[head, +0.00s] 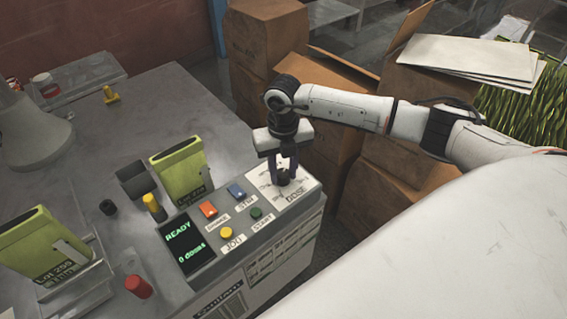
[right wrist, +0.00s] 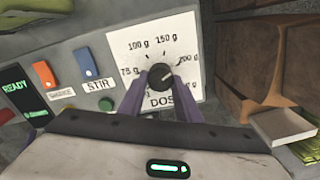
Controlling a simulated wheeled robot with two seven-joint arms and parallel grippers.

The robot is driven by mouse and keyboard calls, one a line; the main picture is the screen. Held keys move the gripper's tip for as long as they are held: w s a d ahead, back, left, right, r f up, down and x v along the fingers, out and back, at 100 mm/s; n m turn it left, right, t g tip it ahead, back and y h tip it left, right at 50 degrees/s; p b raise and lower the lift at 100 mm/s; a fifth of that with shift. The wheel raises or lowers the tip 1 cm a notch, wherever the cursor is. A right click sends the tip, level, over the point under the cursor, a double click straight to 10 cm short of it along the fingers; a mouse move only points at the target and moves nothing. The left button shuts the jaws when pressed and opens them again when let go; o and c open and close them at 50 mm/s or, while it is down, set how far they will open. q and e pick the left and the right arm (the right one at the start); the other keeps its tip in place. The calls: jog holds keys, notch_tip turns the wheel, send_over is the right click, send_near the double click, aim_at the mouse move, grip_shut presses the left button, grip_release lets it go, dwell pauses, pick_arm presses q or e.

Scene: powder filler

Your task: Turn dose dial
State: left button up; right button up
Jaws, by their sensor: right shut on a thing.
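The dose dial (right wrist: 161,77) is a black round knob on a white plate marked DOSE, with 75 g, 100 g, 150 g and 200 g around it. Its pale pointer mark leans to the upper right, roughly toward the 200 g label. My right gripper (right wrist: 160,88) is shut on the dial, one purple finger on each side. In the head view my right gripper (head: 284,172) reaches down onto the white dose plate (head: 302,191) and mostly hides the dial. The lowest right label is partly covered by a finger. My left gripper is not in view.
The panel has a display (head: 185,243) reading READY and 0 doses. Orange (head: 208,209), blue (head: 236,191), yellow (head: 227,233) and green (head: 256,213) buttons sit close by. A red knob (head: 139,287) and green pouches (head: 181,171) stand left. Cardboard boxes (head: 262,40) crowd behind.

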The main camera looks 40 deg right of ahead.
aim_at(282, 174)
jog(key=shift+m, duration=1)
jog(key=shift+p, duration=0.3)
jog(key=o, duration=1.1)
jog(key=shift+c, duration=0.2)
notch_tip(282, 174, up, 10)
jog(key=shift+r, duration=0.2)
jog(key=shift+a, duration=0.15)
